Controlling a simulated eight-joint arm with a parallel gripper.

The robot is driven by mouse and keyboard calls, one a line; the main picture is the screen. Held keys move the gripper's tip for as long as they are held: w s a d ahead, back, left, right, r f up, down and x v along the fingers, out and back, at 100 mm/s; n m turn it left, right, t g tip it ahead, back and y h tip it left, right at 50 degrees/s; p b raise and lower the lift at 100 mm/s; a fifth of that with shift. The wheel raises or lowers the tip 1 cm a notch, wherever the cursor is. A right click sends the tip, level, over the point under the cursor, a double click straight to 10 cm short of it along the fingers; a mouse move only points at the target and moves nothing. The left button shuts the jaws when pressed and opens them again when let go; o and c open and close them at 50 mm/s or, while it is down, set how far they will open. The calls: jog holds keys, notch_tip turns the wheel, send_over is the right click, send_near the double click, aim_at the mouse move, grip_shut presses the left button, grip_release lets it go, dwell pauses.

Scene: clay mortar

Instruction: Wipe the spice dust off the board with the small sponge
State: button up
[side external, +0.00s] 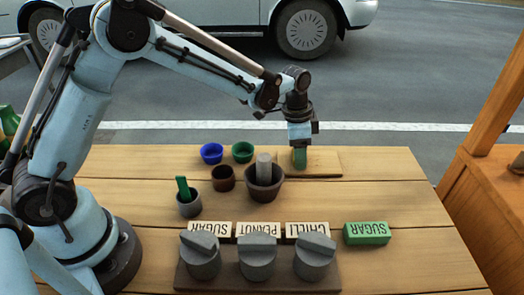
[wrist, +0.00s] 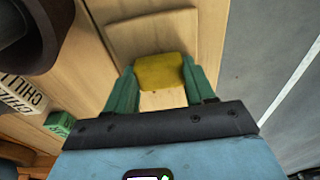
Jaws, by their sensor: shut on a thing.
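My gripper (side external: 300,160) is over the wooden board (side external: 328,163) at the back right of the table. Its green fingers also show in the wrist view (wrist: 160,82), shut on the small yellow sponge (wrist: 160,72). The sponge is hidden behind the fingers in the side view. The fingertips are low at the board, but I cannot tell whether the sponge touches it. I cannot make out spice dust on the board in either view.
A dark mortar (side external: 265,190) with a pestle stands left of the board. Blue (side external: 211,153), green (side external: 242,152) and brown (side external: 223,178) bowls are farther left. The table's right side is clear.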

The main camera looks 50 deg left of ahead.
aim_at(287, 161)
jog(key=shift+s+a, duration=1.15)
jog(key=shift+s, duration=0.05)
notch_tip(287, 161, up, 8)
jog(key=shift+r, duration=0.15)
jog(key=shift+f, duration=0.25)
